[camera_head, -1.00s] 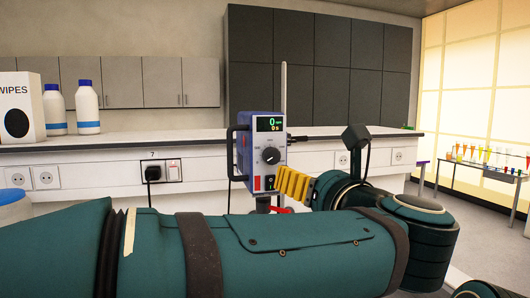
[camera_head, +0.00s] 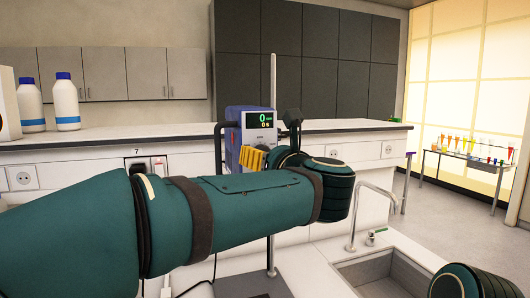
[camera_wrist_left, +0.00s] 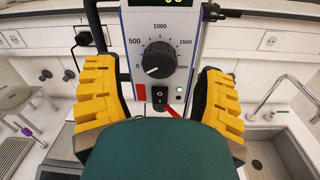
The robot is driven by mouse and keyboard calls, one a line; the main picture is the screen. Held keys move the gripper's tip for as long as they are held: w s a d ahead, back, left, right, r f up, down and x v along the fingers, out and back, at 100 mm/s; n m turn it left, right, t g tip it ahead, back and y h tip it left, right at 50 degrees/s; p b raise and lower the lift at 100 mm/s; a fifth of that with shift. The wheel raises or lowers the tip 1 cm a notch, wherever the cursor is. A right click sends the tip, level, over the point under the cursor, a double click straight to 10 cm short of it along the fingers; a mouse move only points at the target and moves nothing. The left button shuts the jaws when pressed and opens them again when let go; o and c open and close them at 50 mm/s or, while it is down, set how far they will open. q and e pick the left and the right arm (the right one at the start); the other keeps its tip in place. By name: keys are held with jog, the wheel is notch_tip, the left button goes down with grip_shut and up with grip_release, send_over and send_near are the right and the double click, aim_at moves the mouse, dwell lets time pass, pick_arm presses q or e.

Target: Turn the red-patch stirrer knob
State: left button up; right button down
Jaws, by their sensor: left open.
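A red patch (camera_wrist_left: 141,92) is below and left of the knob. My left gripper (camera_head: 253,159) has yellow fingers and is in front of the panel, hiding the knob in the head view. In the left wrist view the open fingers (camera_wrist_left: 158,80) are apart on either side of the panel, with the knob between them, untouched. My right gripper is out of view.
A sink (camera_head: 385,270) with a tap (camera_head: 362,215) is at the lower right. White bottles (camera_head: 66,103) with blue caps stand on the counter (camera_head: 150,134) at left. A black handle is on the stirrer's left side.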

pick_arm(q)
jog(key=shift+x, duration=1.15)
grip_shut()
